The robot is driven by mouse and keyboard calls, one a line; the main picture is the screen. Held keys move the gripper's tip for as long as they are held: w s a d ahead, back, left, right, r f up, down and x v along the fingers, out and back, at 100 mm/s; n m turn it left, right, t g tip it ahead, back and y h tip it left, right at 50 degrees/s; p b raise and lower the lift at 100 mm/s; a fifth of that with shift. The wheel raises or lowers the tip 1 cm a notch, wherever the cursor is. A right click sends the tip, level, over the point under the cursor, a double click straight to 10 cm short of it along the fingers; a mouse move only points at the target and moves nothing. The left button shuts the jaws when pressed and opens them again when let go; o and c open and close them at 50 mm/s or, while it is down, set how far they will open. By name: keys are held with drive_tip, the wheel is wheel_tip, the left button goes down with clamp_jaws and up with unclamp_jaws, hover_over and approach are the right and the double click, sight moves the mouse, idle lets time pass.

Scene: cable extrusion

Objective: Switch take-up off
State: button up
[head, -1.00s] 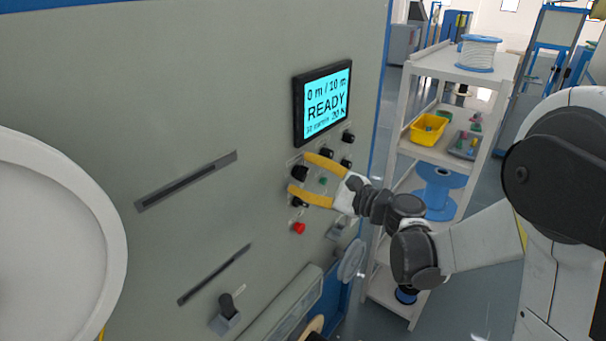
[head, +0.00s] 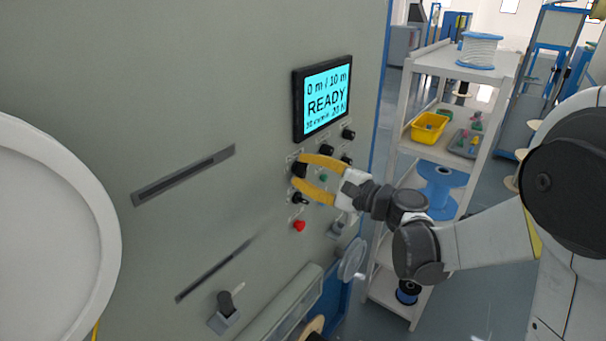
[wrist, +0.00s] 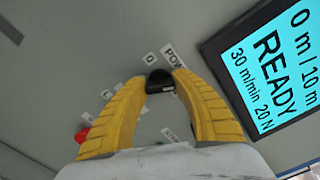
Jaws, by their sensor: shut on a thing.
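The control panel carries several black rotary knobs below a lit display (head: 322,97). My gripper (head: 297,169) reaches the panel from the right, its yellow fingers shut on the upper-left black knob (wrist: 160,82). In the wrist view the knob sits between the fingertips, next to a "0" mark and a partly visible label starting "POW". Another black knob (head: 299,198) sits just below the lower finger. I cannot read which knob is marked take-up; the other labels are too small or hidden.
A red button (head: 299,226) sits below the knobs, and a small green one (head: 323,178) shows between the fingers. The display reads READY, 0 m / 10 m. A white shelf cart (head: 432,150) stands right of the cabinet. A large white disc (head: 50,220) is at left.

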drive_tip(key=n+b, duration=0.1)
drive_tip(key=n, duration=0.2)
drive_tip(key=shift+f+n, duration=0.1)
drive_tip(key=shift+n, duration=0.3)
drive_tip(key=n+b, duration=0.1)
drive_tip(key=n, duration=0.2)
drive_tip(key=shift+n, duration=0.3)
drive_tip(key=n+b, duration=0.1)
drive_tip(key=n, duration=0.2)
drive_tip(key=shift+n+b, duration=0.5)
drive_tip(key=shift+n, duration=1.4)
drive_tip(key=o, duration=1.2)
